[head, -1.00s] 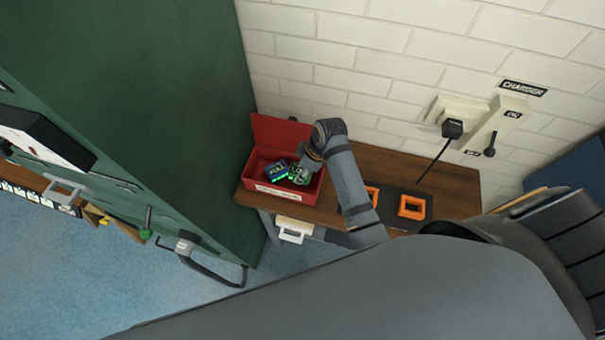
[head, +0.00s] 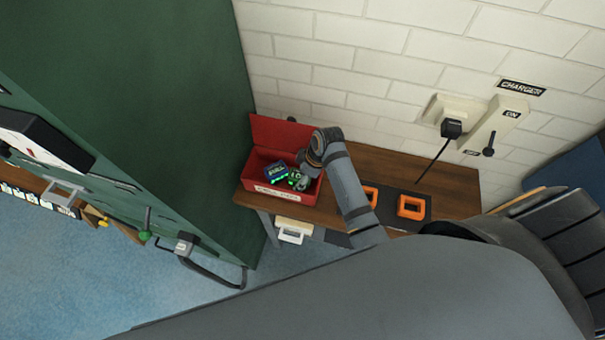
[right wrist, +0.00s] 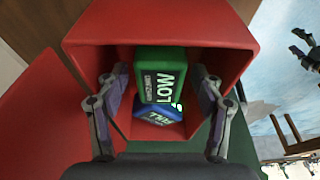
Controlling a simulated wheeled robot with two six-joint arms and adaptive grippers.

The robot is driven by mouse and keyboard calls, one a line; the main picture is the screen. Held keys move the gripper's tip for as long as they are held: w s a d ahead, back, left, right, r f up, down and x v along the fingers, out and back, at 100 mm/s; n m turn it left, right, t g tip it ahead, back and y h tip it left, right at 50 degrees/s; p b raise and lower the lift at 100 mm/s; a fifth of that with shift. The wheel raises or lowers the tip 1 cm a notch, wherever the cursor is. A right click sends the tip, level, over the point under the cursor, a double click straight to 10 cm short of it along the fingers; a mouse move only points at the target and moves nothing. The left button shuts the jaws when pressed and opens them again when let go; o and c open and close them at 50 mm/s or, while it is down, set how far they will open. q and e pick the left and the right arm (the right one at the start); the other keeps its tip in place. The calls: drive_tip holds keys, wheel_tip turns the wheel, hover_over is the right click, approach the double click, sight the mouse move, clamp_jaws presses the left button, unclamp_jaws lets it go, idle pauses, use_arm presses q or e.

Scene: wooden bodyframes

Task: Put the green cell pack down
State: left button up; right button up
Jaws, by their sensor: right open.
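The green cell pack (head: 296,180), marked LOW, is inside the open red box (head: 262,191) on the wooden bench. In the right wrist view, the green pack (right wrist: 163,75) is close to a blue cell pack (right wrist: 158,122) and partly covers it. The blue pack also shows in the head view (head: 276,171), left of the green one. My right gripper (head: 303,180) reaches into the box from the right. Its fingers (right wrist: 160,98) are spread on either side of the green pack, with gaps visible. The pack's underside is hidden. My left gripper is out of view.
The box's raised lid (head: 283,132) stands at the back. A charger switch (head: 497,125) and cable are on the brick wall. A green cabinet side (head: 150,110) rises close to the left.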

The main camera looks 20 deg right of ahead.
drive_tip(key=b+v, duration=0.3)
drive_tip(key=v, duration=0.9)
drive_tip(key=shift+r, duration=0.1)
